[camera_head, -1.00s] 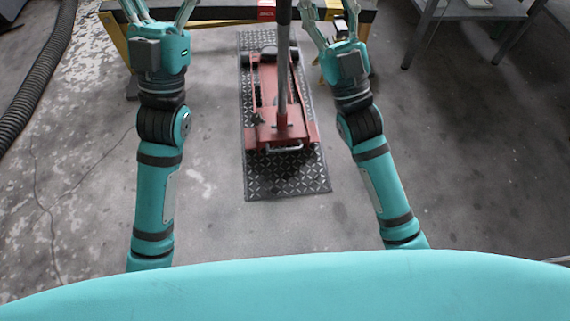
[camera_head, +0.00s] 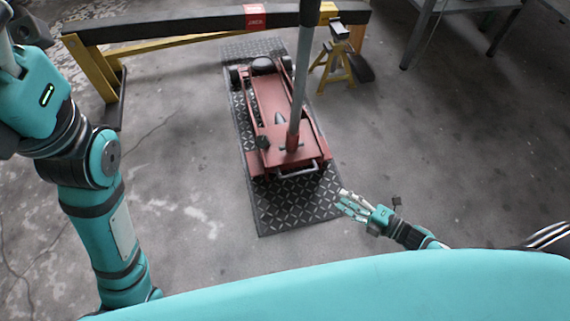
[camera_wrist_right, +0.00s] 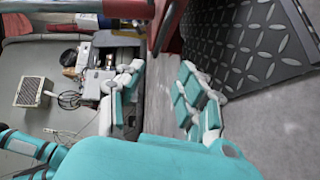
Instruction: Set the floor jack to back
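The red floor jack (camera_head: 273,105) stands on a dark diamond-plate mat (camera_head: 288,212), with its long grey handle (camera_head: 299,82) rising steeply from its near end. A small metal bar shows at its near edge. My right gripper (camera_head: 344,201) is low, just right of the mat's near part, apart from the jack and empty. In the right wrist view its fingers (camera_wrist_right: 160,88) are spread, with the mat (camera_wrist_right: 245,42) beside them and a red part of the jack (camera_wrist_right: 170,22) at the top. My left gripper (camera_head: 12,62) is at the upper left, its fingertips cut off by the frame.
A black beam on yellow legs with a red label (camera_head: 255,16) spans behind the jack. A yellow jack stand (camera_head: 334,62) stands at its back right. A grey table (camera_head: 440,8) is at the upper right. The concrete floor on both sides is clear.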

